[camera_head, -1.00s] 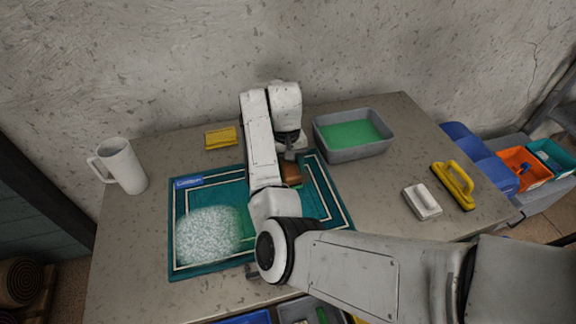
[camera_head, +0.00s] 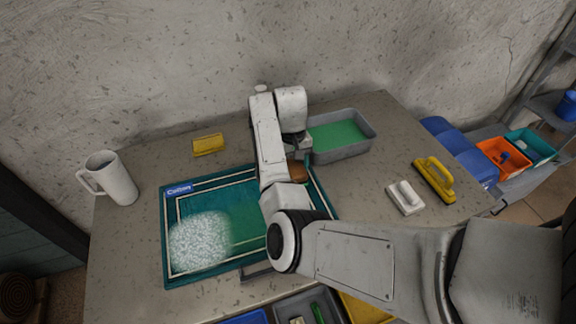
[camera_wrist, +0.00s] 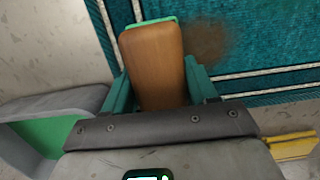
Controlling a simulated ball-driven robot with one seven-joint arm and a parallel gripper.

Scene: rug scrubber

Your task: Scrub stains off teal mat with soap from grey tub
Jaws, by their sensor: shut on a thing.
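The teal mat (camera_head: 262,262) lies on the table, with white foam (camera_head: 200,243) over its lower left part and a greener patch beside the foam. My gripper (camera_wrist: 157,75) is shut on a brown wooden block with a green edge (camera_wrist: 155,62). In the head view the block (camera_head: 299,172) shows partly behind my arm, over the mat's right part. A brown stain (camera_wrist: 208,38) shows on the mat beside the block in the wrist view. The grey tub (camera_head: 346,153) with green liquid stands right of my gripper; it also shows in the wrist view (camera_wrist: 60,103). Contact between block and mat is unclear.
A white mug (camera_head: 112,178) stands at the left. A yellow block (camera_head: 208,144) lies behind the mat; white (camera_head: 405,198) and yellow (camera_head: 434,179) handled tools lie at the right. Bins stand off the table's right side, open drawers at its front. The wall rises behind.

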